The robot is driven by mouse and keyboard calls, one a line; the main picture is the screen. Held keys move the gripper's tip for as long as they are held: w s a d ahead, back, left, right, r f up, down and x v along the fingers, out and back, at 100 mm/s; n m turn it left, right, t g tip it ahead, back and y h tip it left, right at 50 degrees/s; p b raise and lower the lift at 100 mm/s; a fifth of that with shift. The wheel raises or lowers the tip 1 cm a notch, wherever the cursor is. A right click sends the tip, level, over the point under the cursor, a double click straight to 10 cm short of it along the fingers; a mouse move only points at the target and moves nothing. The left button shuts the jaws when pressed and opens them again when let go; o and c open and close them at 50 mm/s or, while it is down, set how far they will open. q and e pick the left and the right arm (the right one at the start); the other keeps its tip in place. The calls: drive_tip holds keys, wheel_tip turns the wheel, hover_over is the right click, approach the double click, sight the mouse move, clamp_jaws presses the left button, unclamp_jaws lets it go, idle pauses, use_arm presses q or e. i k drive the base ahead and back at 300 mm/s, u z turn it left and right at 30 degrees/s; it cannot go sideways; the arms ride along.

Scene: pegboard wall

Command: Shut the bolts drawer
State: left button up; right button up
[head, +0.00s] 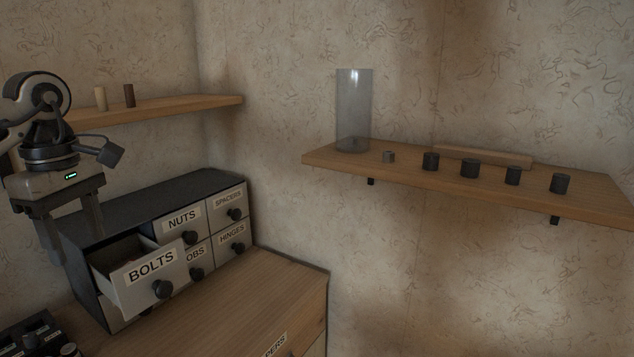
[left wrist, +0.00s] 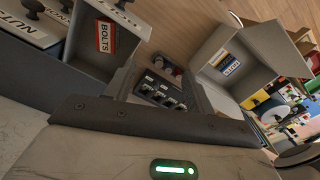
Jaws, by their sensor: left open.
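The bolts drawer (head: 137,294) is pulled part way out of the dark cabinet (head: 140,208), at its upper left. Its white front carries a BOLTS label and a dark round knob. My left gripper (head: 70,243) hangs with its fingers pointing down, apart and empty, just left of the open drawer; whether it touches the drawer cannot be told. In the left wrist view the open drawer (left wrist: 125,18) shows at the top, with a red BOLTS label inside. My right gripper is not in view.
Other drawers, including nuts (head: 175,232), spacers and hinges, look closed. The cabinet stands on a wooden top (head: 225,300). A wall shelf (head: 420,174) at right holds a glass cylinder (head: 354,110) and several dark knobs. A grey open bin (left wrist: 262,73) shows in the left wrist view.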

sight(157, 271)
drive_tip(key=k, duration=1.15)
